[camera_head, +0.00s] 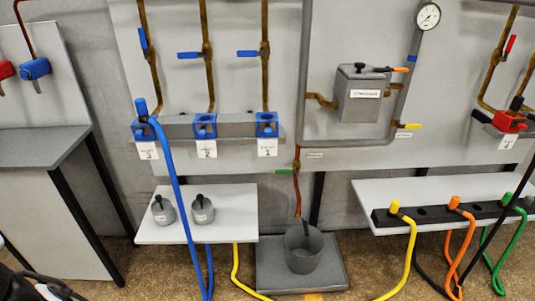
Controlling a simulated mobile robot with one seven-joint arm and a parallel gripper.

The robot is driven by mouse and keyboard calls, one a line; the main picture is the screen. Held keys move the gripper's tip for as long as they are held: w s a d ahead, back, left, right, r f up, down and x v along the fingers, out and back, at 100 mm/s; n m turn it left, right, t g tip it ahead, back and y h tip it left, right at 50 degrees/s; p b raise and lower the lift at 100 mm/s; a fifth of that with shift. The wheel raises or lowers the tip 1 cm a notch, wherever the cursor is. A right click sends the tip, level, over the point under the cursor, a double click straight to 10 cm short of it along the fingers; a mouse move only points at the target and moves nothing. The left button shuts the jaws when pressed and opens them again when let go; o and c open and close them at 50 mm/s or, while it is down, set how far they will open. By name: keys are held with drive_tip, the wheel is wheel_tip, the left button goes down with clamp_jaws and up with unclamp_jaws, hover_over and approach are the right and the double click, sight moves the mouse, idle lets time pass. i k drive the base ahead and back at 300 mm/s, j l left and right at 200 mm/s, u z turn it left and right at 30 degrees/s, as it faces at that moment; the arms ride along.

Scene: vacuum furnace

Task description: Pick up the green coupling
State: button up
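A green coupling (528,201) shows at the far right edge, at the right end of a black holder rail (430,215) on a white shelf. A green hose (514,240) hangs below it in a loop. The coupling is small and close to the frame edge, so its details are hard to tell. My gripper is not visible.
The white right shelf (375,190) has bare room at its left. A bucket (303,249) stands on a grey floor platform (268,275). The left shelf (155,232) bears two grey weight-like pieces. A blue hose (178,200) runs from blue wall port 3. Hoses hang to the floor.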

sight(506, 198)
drive_tip(key=z, duration=1.65)
